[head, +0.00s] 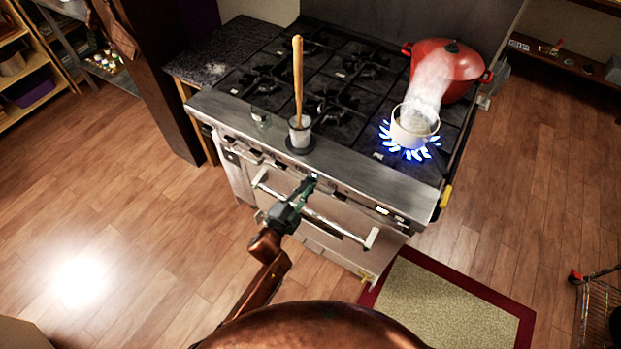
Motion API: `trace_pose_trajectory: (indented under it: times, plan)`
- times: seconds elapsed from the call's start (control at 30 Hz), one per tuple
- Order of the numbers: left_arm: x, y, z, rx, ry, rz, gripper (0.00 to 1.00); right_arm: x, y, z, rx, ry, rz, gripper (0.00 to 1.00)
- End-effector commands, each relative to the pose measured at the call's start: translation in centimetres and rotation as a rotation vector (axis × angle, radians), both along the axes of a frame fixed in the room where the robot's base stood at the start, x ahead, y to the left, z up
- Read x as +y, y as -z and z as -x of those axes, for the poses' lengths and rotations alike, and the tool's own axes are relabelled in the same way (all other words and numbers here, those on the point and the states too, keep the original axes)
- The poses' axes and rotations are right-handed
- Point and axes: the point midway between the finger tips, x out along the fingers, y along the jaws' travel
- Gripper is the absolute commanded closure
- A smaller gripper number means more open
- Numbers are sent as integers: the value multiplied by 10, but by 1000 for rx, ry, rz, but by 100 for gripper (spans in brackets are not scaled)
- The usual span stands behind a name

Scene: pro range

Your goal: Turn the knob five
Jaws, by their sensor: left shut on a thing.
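The range (325,165) stands in the middle of the head view, with a row of knobs along its front panel below the top's front edge. My left gripper (308,184) reaches up to this panel, near its middle, and is shut on a knob there. The gripper hides most of that knob, so its number and turn angle cannot be read. The oven door handle (335,226) runs just below and behind my gripper. My right gripper is not in view.
A white pot (413,128) steams over blue flames on the front right burner. A red lidded pot (446,66) stands behind it. A grey container (299,134) with a wooden handle and a small glass (261,120) stand near the front edge. Open floor lies left.

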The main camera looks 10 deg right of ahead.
Motion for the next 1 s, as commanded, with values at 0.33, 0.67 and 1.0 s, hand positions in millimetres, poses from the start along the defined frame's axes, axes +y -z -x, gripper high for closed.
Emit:
trace_pose_trajectory:
  times: [0.33, 0.67, 1.0]
  plan:
    - [-2, -2, 0, -213, 3, -282, 100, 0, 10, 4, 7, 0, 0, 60]
    - [-2, -1, 0, -276, 3, -369, 100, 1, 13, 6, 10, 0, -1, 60]
    - [-2, -2, 0, -279, 2, -375, 80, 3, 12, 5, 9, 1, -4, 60]
